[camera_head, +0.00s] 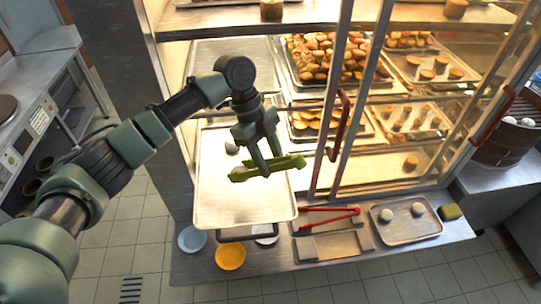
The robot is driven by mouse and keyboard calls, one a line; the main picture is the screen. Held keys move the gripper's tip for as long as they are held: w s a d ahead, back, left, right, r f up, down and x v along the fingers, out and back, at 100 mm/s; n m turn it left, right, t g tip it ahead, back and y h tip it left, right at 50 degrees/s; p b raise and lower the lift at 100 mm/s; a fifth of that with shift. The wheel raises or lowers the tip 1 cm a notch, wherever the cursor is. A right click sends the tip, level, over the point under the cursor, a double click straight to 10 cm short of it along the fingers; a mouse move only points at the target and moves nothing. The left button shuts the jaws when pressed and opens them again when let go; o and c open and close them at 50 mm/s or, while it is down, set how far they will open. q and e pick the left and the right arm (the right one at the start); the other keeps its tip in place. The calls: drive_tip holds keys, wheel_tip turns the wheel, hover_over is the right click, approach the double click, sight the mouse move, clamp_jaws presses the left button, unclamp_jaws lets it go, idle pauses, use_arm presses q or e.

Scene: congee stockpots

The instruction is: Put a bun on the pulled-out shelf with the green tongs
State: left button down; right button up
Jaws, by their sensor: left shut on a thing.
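My left gripper (266,160) is shut on the green tongs (243,173). It holds them roughly level above the pulled-out shelf (220,207), a pale metal tray sticking out of the lit cabinet. A small greyish round thing (232,148) shows on the shelf behind the gripper, partly hidden; I cannot tell if it is a bun. No bun can be made out in the tongs. My right gripper is not in view.
Red tongs (328,219) lie on the counter (300,258). A blue plate (192,239), an orange plate (230,257) and a partly hidden white plate (267,238) are near the shelf's front. Glass doors with red handles (339,128) stand right of the shelf. A steamer (503,140) is far right.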

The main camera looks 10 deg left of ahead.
use_arm(q)
wheel_tip(320, 180, down, 9)
drive_tip(key=b, duration=0.6)
drive_tip(key=shift+w+b, duration=0.4)
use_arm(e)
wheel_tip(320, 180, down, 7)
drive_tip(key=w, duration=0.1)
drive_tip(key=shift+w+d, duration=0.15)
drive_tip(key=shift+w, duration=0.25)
use_arm(q)
drive_tip(key=c, duration=1.2)
unclamp_jaws()
drive_tip(key=shift+c, duration=0.7)
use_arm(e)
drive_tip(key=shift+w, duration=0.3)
use_arm(q)
drive_tip(key=shift+c, duration=0.2)
